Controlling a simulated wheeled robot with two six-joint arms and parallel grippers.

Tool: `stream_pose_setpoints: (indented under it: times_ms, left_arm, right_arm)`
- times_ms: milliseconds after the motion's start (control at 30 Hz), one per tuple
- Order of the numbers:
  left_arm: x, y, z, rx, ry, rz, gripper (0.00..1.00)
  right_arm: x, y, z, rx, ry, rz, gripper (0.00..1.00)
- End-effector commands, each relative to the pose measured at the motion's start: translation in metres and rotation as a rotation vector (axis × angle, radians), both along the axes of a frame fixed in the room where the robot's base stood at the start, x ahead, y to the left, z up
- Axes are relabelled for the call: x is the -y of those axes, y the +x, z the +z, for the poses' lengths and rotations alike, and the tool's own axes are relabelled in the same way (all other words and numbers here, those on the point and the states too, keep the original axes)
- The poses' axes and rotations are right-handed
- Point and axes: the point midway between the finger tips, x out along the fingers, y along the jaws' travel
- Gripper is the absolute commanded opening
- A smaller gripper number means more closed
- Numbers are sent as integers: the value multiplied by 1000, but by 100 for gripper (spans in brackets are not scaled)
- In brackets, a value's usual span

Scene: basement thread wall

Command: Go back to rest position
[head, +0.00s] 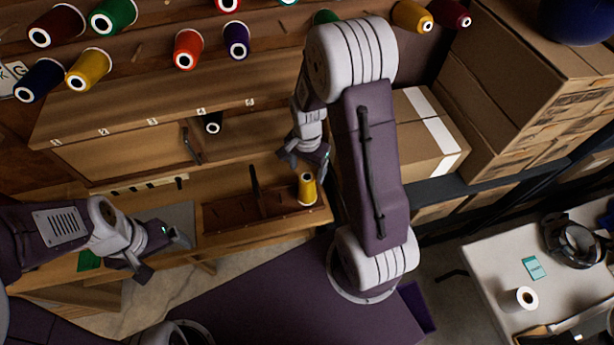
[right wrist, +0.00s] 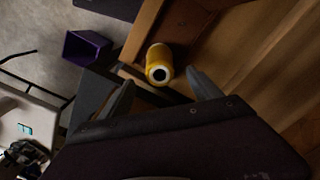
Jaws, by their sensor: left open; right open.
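My right gripper (head: 305,156) is open and empty, just above and left of a yellow thread spool (head: 307,190). The spool stands upright at the right end of a brown wooden tray (head: 230,213) on the bench. In the right wrist view the same spool (right wrist: 159,64) lies beyond the two spread fingers (right wrist: 162,92), apart from them. My left gripper (head: 160,252) is open and empty, over the left part of the bench near a grey mat.
Several coloured spools, among them a red one (head: 187,50), sit on the wall pegs above. Cardboard boxes (head: 425,135) are stacked at right. A white table (head: 500,262) with a paper roll (head: 519,299) stands lower right. A purple bin (right wrist: 88,48) is on the floor.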

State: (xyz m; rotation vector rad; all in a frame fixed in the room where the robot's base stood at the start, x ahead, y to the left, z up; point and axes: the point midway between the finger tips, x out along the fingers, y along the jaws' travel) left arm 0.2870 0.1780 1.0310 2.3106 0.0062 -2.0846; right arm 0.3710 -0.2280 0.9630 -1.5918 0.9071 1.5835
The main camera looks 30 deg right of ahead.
Motion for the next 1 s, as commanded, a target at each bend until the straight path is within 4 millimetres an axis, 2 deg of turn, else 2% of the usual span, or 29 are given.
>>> stream_pose_setpoints:
  times_ms: [100, 200, 600, 667, 700, 767, 833, 900, 1000]
  left_arm:
    - [0, 0, 0, 0, 0, 0, 92]
    - [0, 0, 0, 0, 0, 0, 92]
    - [0, 0, 0, 0, 0, 0, 92]
    - [0, 0, 0, 0, 0, 0, 92]
    - [0, 0, 0, 0, 0, 0, 92]
    - [0, 0, 0, 0, 0, 0, 92]
    - [0, 0, 0, 0, 0, 0, 92]
    - [0, 0, 0, 0, 0, 0, 92]
    - [0, 0, 0, 0, 0, 0, 92]
  right_arm:
    - [0, 1, 23, 5, -1, 0, 73]
    - [0, 0, 35, 2, 0, 0, 73]
    - [-1, 0, 40, 0, 0, 3, 73]
    - [-6, 5, 47, 23, -3, 21, 73]
    - [-12, 6, 57, 50, -6, 40, 73]
    - [-26, -7, 71, 75, -5, 88, 73]
    - [-42, -35, 81, 100, -9, 287, 73]
    - [-49, -60, 80, 109, -17, 521, 73]
    - [-50, -82, 73, 97, -25, 776, 73]
